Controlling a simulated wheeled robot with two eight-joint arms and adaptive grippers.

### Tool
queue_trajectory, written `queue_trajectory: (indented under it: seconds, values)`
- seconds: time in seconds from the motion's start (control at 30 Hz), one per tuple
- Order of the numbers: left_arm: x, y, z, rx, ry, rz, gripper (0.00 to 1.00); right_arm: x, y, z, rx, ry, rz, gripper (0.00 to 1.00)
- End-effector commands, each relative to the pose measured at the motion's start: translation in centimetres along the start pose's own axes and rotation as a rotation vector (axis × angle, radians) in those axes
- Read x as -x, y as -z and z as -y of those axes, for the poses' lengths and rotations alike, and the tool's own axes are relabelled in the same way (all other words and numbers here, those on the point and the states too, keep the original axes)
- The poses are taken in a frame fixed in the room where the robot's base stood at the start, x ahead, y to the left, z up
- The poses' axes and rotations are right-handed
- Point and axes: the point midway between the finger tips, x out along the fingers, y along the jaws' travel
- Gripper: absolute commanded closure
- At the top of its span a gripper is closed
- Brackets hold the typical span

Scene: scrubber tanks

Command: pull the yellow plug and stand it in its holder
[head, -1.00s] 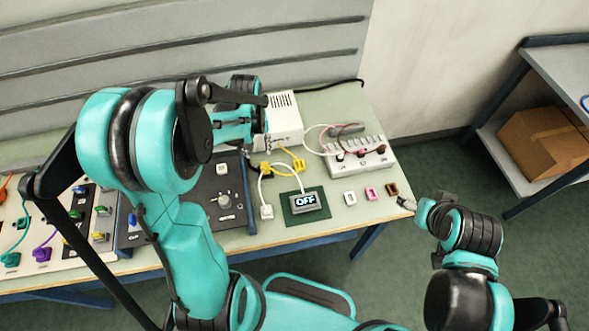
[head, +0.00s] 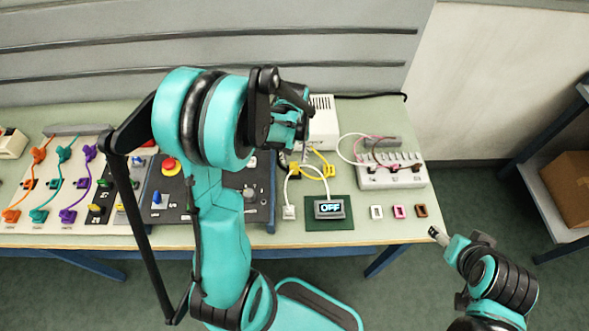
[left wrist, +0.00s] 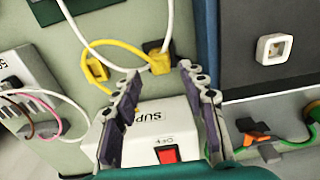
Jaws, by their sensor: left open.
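The yellow plug (left wrist: 158,62) is upright at a dark socket just beyond the white supply box (left wrist: 150,125) in the left wrist view, with a yellow cable attached. A yellow frame-like piece (left wrist: 96,69), apparently its holder, lies to its left; it also shows in the head view (head: 328,171). My left gripper (left wrist: 161,72) is open, its two fingers above the supply box and pointing toward the plug, with nothing between them gripped. In the head view my left arm partly hides the box and the plug area. My right gripper (head: 437,234) hangs off the table's right front corner, its jaws unclear.
A small OFF display (head: 330,208) on a green mat and a white plug (head: 289,212) with a white cable stand in front. White, pink and brown frames (head: 399,211) lie to the right. A dark panel has a red button (head: 171,167).

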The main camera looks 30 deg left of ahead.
Motion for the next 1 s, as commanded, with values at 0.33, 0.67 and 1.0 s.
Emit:
queue_trajectory:
  seconds: [0.33,0.67,1.0]
  values:
    - [-5.2,0.0,0.0,0.000,0.000,0.000,0.58,-3.6,-2.6,0.0,0.000,0.000,0.000,0.31]
    - [-5.5,0.0,0.0,0.000,0.000,0.000,0.58,-3.8,-2.7,0.0,0.000,0.000,0.000,0.31]
    - [-5.5,0.0,0.0,0.000,0.000,0.000,0.58,-3.8,-2.7,0.0,0.000,0.000,0.000,0.31]
